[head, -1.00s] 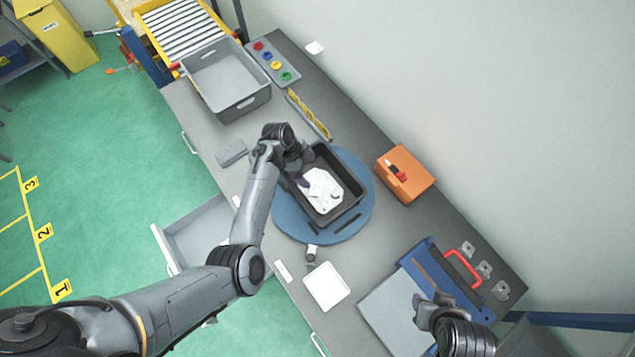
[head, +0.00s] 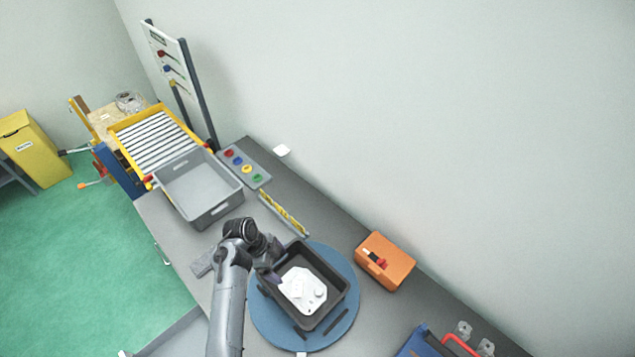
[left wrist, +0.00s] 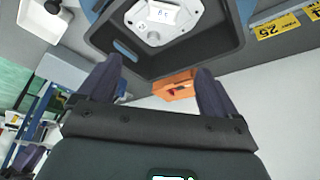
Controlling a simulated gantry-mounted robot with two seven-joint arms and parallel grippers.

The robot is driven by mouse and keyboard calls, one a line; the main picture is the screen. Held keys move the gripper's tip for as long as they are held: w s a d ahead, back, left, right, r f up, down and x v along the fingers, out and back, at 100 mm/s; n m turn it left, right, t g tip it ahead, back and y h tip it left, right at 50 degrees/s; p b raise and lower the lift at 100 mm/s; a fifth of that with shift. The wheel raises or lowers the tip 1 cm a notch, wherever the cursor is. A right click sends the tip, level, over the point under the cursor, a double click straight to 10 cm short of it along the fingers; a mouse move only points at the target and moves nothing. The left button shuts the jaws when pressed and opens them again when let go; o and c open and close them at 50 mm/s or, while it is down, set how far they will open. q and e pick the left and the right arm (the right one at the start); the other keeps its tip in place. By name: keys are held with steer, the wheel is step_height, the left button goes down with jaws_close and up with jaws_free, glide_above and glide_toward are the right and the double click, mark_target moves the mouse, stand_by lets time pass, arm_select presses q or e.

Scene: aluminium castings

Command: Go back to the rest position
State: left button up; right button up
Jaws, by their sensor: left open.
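My left gripper (head: 268,273) is open and empty at the upper left edge of a black tray (head: 338,299) in the head view. Its two fingers show apart in the left wrist view (left wrist: 155,88), with nothing between them. A white casting (head: 303,289) lies inside the tray; it also shows at the top of the left wrist view (left wrist: 160,18). The tray stands on a round blue turntable (head: 345,333). I cannot tell whether a finger touches the tray's rim. My right gripper is outside the head view.
A grey bin (head: 207,208) stands at the table's far end, before a roller conveyor (head: 155,138). A button panel (head: 244,166) and an orange box (head: 386,262) are along the wall side. A grey block (head: 203,263) lies left of my left arm. A red handle (head: 460,343) shows lower right.

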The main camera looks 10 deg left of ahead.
arm_select(q)
steer(key=s+a+r+n+t+y, duration=0.1)
steer(key=s+a+n+y, duration=0.3)
steer(key=s+a+n, duration=0.6)
steer(key=s+d+r+n, duration=0.1)
steer(key=s+d+r, duration=0.2)
steer(key=s, duration=0.2)
steer(key=s+d+r+n+t, duration=0.1)
steer(key=s+d+r, duration=0.2)
steer(key=s, duration=0.3)
steer(key=s+d+r+n, duration=0.2)
steer(key=s+d+r, duration=0.1)
steer(key=s, duration=0.3)
steer(key=shift+d+t, duration=0.25)
steer(key=shift+t, duration=0.15)
